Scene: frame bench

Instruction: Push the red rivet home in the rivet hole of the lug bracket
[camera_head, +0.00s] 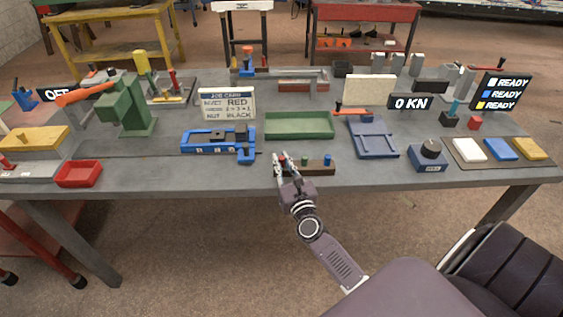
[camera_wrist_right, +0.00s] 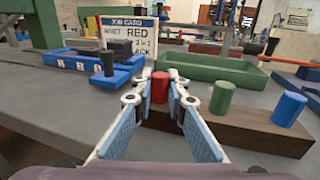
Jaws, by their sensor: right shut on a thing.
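My right gripper (camera_head: 281,158) is at the left end of a brown wooden block (camera_head: 318,169) near the bench's front edge. Its fingers are shut on the red rivet (camera_wrist_right: 160,87), one on each side, and the rivet stands upright between them. The rivet's lower end is hidden, so I cannot tell whether it still sits in the block. A green rivet (camera_wrist_right: 222,97) and a blue rivet (camera_wrist_right: 289,109) stand in the block to the right. I cannot make out the lug bracket or its rivet hole for certain. My left gripper is not in view.
A blue fixture (camera_head: 190,147) with numbered positions lies left of the block, before the job card (camera_head: 227,104) reading RED. A green tray (camera_head: 299,125) lies behind. A green press (camera_head: 127,105) and red tray (camera_head: 79,174) are at left. A blue frame (camera_head: 373,137) is right.

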